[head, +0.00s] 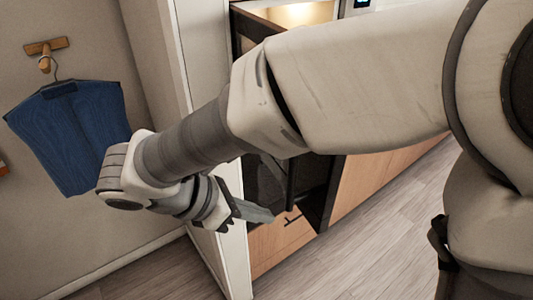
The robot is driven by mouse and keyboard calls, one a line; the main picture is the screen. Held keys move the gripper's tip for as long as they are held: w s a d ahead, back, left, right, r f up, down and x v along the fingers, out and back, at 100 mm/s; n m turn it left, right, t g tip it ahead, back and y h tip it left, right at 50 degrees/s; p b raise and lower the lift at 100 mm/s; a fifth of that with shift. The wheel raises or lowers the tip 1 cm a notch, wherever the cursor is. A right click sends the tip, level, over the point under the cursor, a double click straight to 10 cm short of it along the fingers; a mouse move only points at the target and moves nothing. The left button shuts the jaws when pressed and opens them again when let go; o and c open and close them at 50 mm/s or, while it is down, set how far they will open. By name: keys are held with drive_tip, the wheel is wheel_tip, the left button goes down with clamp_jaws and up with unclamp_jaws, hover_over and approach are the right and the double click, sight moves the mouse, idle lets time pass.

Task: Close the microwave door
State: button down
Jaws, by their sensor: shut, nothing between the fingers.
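A lit compartment (300,14) with a dark frame, which looks like the microwave's open interior, shows at the top behind my arm. My arm covers much of what lies below it. A dark panel (322,195) shows under my arm, above the wooden drawer front; it may be part of the open door, but I cannot tell for certain. My gripper (256,213) is shut and empty, pointing right, in front of the white panel's edge and left of the dark panel. I cannot tell whether it touches either.
A tall white panel (236,262) stands at the left of the wooden cabinets (372,183). A drawer front (277,238) has a dark handle. A blue garment (70,135) hangs from a wall hook (45,50). The wood floor (385,240) at lower right is clear.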

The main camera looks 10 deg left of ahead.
sight(287, 208)
drive_tip(key=shift+w+d+f+p, duration=0.2)
drive_tip(key=shift+w+d, duration=0.35)
drive_tip(key=shift+d, duration=0.15)
drive_tip(key=shift+w+d+f+p, duration=0.25)
drive_tip(key=shift+w+d, duration=0.35)
drive_tip(key=shift+d, duration=0.1)
drive_tip(key=shift+w+d+f+p, duration=0.2)
drive_tip(key=shift+w+d, duration=0.35)
drive_tip(key=shift+d, duration=0.15)
